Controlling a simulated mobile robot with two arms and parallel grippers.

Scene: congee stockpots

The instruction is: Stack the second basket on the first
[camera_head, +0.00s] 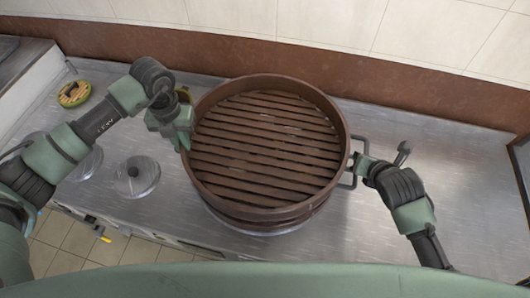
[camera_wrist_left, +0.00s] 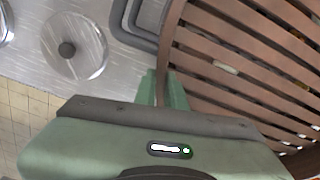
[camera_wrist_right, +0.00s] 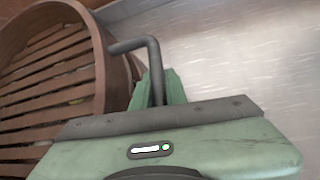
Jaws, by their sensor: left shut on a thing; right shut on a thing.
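A round brown basket (camera_head: 262,150) with a slatted floor is in the middle of the head view, over the counter. Another brown band (camera_head: 265,222) shows just below it, probably the other basket, mostly hidden; I cannot tell whether they touch. My left gripper (camera_head: 183,135) is shut at the upper basket's left side, apparently on its wall; its fingers (camera_wrist_left: 162,92) straddle the edge in the left wrist view. Dark handle loops (camera_wrist_left: 142,30) show beside them. My right gripper (camera_head: 360,168) is shut on a dark bent handle (camera_wrist_right: 140,44) at the basket's right side.
Round metal lids (camera_head: 137,175) lie on the counter at left. A small yellow-rimmed round item (camera_head: 74,93) sits at the far left. The steel counter (camera_head: 460,165) is clear at right. A brown backsplash and tiled wall (camera_head: 330,25) run behind.

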